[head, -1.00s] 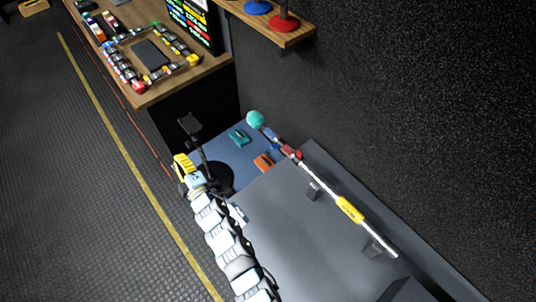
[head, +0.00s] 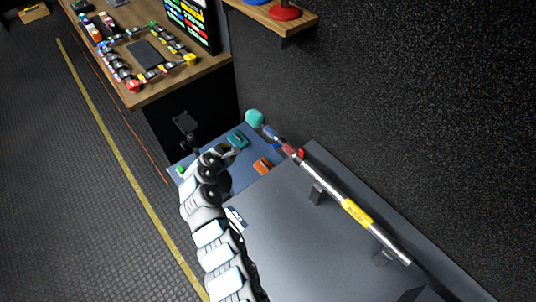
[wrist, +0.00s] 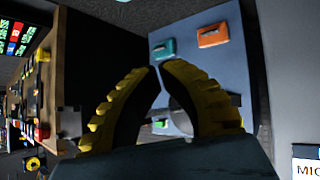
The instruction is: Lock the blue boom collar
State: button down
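The boom pole (head: 325,178) lies slantwise along the wall side of the grey bench, resting on two dark brackets. A teal foam ball (head: 254,118) caps its far end. Just behind the ball is the blue collar (head: 272,134), then a red collar (head: 294,153); a yellow grip (head: 357,212) is farther down the pole. The blue collar's lock position is too small to tell. My gripper (head: 232,151) is left of the pole, apart from the collar. In the wrist view, its yellow-ribbed fingers (wrist: 158,66) have a narrow gap with nothing held. The pole is not recognisable there.
A teal case (head: 237,139) and an orange case (head: 262,166) lie on the blue panel near my gripper. A black stand (head: 186,124) rises to its left. A wooden desk (head: 165,85) is at upper left, and a wooden shelf (head: 300,25) overhangs the wall.

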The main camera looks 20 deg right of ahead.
aim_at(275, 145)
jog(key=s+d+g+h+b, duration=0.2)
jog(key=s+d+g, duration=0.3)
jog(key=s, duration=0.1)
jog(key=shift+s+d+r+b, duration=0.15)
jog(key=shift+s+r+b, duration=0.05)
jog(key=shift+r+b, duration=0.15)
jog(key=shift+f, duration=0.1)
jog(key=shift+b+x, duration=1.8)
jog(key=shift+x, duration=3.25)
jog(key=r, duration=0.1)
jog(key=d+r, duration=0.1)
jog(key=r, duration=0.1)
jog(key=shift+d+r+p, duration=0.3)
jog(key=shift+r+p, duration=0.1)
jog(key=shift+w+a+r+g+p, duration=0.1)
jog(key=shift+w+r+g+p, duration=0.15)
jog(key=shift+p, duration=0.4)
jog(key=shift+s, duration=0.1)
